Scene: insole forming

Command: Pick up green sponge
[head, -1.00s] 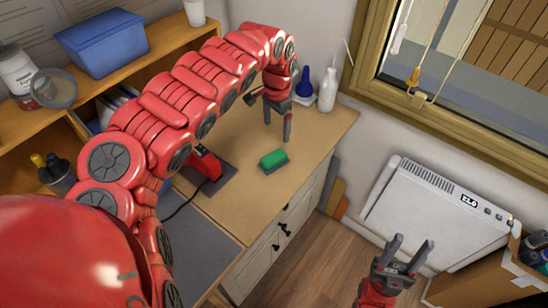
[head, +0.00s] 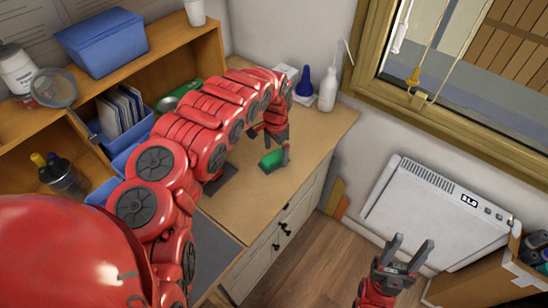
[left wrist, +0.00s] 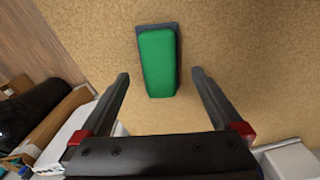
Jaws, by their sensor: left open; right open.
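The green sponge (head: 271,160) lies on the wooden desk top (head: 310,140) near its front edge, partly hidden by my left gripper in the head view. In the left wrist view the sponge (left wrist: 158,62) is a green block with a dark grey layer under it. My left gripper (head: 280,158) is open above the desk at the sponge. In the left wrist view its two fingers (left wrist: 160,82) stand apart, with the sponge ahead, centred between their lines. My right gripper (head: 411,246) is open and empty over the floor, in front of the white heater.
A white bottle (head: 327,90) and a blue bottle (head: 304,82) stand at the back of the desk. A wooden shelf with a blue bin (head: 102,42) is at the left. A white heater (head: 437,210) stands by the wall. The desk right of the sponge is clear.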

